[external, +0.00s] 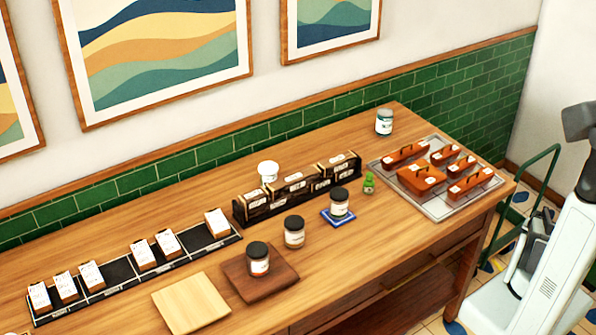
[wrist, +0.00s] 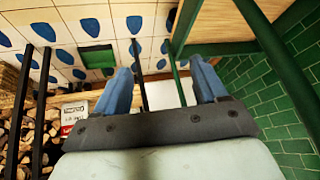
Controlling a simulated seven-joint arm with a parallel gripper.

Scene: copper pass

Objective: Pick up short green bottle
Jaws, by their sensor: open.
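The short green bottle (external: 369,183) stands upright on the wooden counter (external: 400,248) in the external view, between a dark-lidded jar on a blue mat and the metal tray at right. It looks small and bright green. My gripper (wrist: 162,68) shows in the wrist view with its two blue fingers spread apart and nothing between them. The wrist view looks at a patterned tile floor and does not show the bottle. In the external view, part of my white body stands beyond the right end of the counter, well away from the bottle; the fingers cannot be made out there.
The metal tray (external: 440,213) holds several orange-brown boxes. A jar (external: 340,203) on a blue mat and a row of dark boxes (external: 290,190) stand left of the bottle. A white jar (external: 384,122) is behind. The counter's front right is clear. Green rails (wrist: 265,50) cross the wrist view.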

